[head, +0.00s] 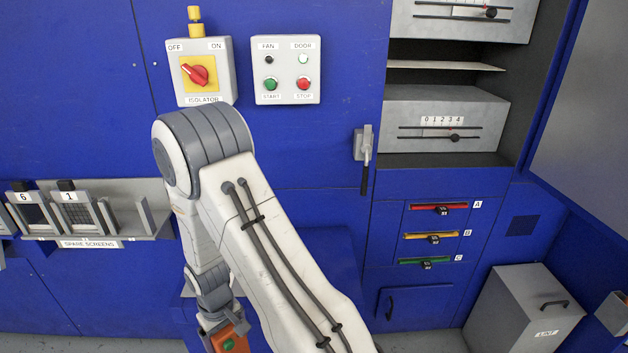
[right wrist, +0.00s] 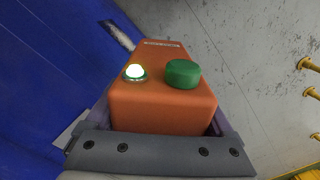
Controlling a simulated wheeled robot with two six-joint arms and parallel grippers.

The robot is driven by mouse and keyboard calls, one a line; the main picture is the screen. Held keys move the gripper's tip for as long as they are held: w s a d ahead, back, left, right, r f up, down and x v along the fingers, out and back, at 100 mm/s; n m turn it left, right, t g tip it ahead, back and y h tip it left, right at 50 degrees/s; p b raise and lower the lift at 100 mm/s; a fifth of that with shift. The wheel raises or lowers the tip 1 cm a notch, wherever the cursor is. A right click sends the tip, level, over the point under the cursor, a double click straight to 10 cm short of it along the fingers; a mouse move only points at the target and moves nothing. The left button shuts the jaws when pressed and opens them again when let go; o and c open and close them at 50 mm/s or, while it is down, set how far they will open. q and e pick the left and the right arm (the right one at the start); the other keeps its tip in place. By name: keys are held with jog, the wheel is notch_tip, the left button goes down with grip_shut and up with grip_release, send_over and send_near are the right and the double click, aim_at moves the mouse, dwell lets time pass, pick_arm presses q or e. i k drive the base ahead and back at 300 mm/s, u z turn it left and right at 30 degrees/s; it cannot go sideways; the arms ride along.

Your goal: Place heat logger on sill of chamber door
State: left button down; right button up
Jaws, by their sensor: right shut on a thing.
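The orange heat logger (head: 230,343) is at the bottom of the head view, partly cut off by the frame edge. My right gripper (head: 218,326) is shut on it. In the right wrist view the orange heat logger (right wrist: 160,108) fills the middle, with a green knob and a lit white lamp on its face. The right gripper's dark bar (right wrist: 160,155) lies across its near side. An opening at the right of the head view has a flat lower edge (head: 445,161); I cannot tell whether this is the chamber door's sill. My left gripper is not in view.
An isolator switch (head: 200,72) and a fan/door button box (head: 287,70) are on the blue wall. A lever handle (head: 365,150) sticks out beside the opening. A rack of spare screens (head: 90,244) is at left. A grey lint bin (head: 525,312) stands at lower right.

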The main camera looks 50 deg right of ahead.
aim_at(390, 160)
jog(key=u, duration=1.45)
jog(key=k, duration=1)
jog(key=z, duration=2.2)
jog(key=i, duration=0.15)
jog(key=z, duration=0.1)
